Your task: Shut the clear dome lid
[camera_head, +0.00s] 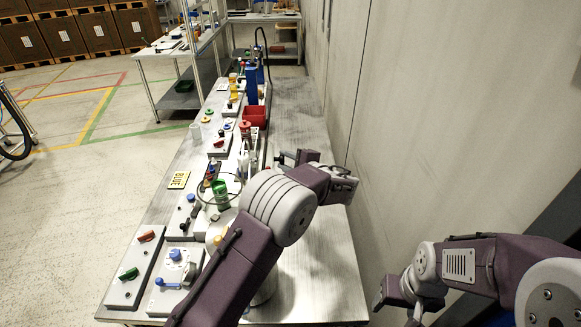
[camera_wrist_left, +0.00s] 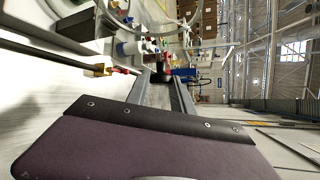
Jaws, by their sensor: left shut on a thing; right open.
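The clear dome lid (camera_head: 238,178) shows as a thin round outline on the bench, around a green thing, partly behind my left arm. I cannot tell its exact tilt. In the left wrist view, curved clear and grey rims show at upper left. My left gripper (camera_head: 287,160) is beyond the dome, to its right. It is shut on a small dark thing (camera_wrist_left: 164,77) with some red on it, between the fingertips in the left wrist view; I cannot tell what part it is. My right gripper (camera_head: 396,304) is open and empty, low at the right, off the bench.
A grey wall (camera_head: 430,110) stands close on the right.

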